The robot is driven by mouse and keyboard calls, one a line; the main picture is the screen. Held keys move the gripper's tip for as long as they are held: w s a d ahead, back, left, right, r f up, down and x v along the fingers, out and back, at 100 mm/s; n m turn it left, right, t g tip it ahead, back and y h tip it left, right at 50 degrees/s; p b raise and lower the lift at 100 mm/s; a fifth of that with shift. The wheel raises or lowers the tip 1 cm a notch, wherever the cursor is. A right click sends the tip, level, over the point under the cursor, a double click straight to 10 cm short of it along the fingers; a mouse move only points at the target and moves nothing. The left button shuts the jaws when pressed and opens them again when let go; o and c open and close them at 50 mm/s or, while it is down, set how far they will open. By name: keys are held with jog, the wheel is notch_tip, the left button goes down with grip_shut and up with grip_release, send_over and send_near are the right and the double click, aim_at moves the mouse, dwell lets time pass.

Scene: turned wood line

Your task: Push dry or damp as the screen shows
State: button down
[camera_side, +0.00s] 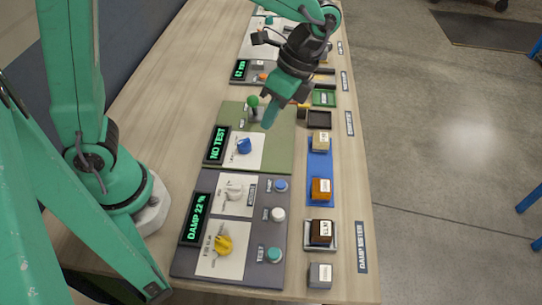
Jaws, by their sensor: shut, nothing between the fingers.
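The damp meter's panel (178,262) is dark grey and lies at the near end of the bench. Its screen (196,218) reads "DAMP 22 %" in green. Down its right side are a blue button (281,185), a white button (278,214) and a teal button (274,255), each with a small label too small to read. My gripper (268,123) is shut and empty. It points down over the green panel, beyond the buttons and apart from them. A wood block (321,231) marked "ELM" sits in a light tray right of the panel.
The green panel (284,152) has a "NO TEST" screen (217,145), a blue knob (244,145) and a green-topped lever (252,101) close to my gripper. Yellow (224,243) and white (235,192) knobs stand on the grey panel. Blocks on a blue mat (320,165) and a grey block (320,273) stand right.

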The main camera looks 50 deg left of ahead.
aim_at(284, 183)
jog(key=d+f+m+g+y, duration=0.1)
jog(key=d+f+m+g, duration=0.1)
jog(key=d+f+m, duration=0.1)
jog(key=shift+d+f+m+y, duration=0.3)
jog(key=shift+d+f+y, duration=0.1)
jog(key=shift+d+f, duration=0.4)
jog(key=shift+w+f, duration=0.1)
jog(key=shift+a+f, duration=0.1)
jog(key=shift+f, duration=4.2)
jog(key=shift+a+f, duration=0.1)
jog(key=shift+f, duration=0.7)
jog(key=shift+r, duration=0.8)
jog(key=shift+r, duration=0.1)
jog(key=shift+r, duration=2.45)
